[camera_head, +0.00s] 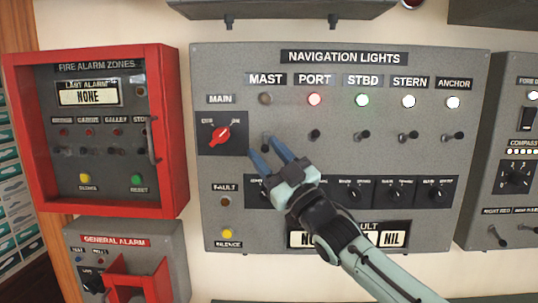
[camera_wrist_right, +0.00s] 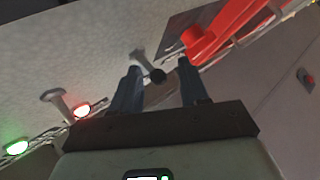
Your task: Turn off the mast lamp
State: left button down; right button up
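The mast lamp (camera_head: 265,98) sits under the MAST label on the grey navigation lights panel (camera_head: 220,75) and looks dark. Its toggle switch (camera_head: 267,140) is below it, partly hidden by my right gripper (camera_head: 263,146). In the right wrist view, my right gripper (camera_wrist_right: 159,66) is open, its two blue fingers apart. The black-tipped mast lever (camera_wrist_right: 155,74) shows in the gap between them, nearer the left finger. I cannot tell whether a finger touches it. My left gripper is not in view.
The port lamp (camera_head: 315,99) is red, starboard (camera_head: 362,100) green, stern (camera_head: 408,101) and anchor (camera_head: 453,102) white, all lit. The port switch (camera_head: 315,134) is close on the right. The red MAIN knob (camera_head: 221,134) is close on the left. A red-framed fire alarm box (camera_head: 168,130) stands further left.

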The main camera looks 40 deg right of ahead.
jog(key=shift+s+d+f, duration=0.15)
jog(key=shift+s+f, duration=0.1)
jog(key=shift+s, duration=0.05)
jog(key=b+v, duration=0.5)
jog(key=v, duration=0.7)
jog(key=shift+s+f, duration=0.15)
jog(key=shift+s, duration=0.15)
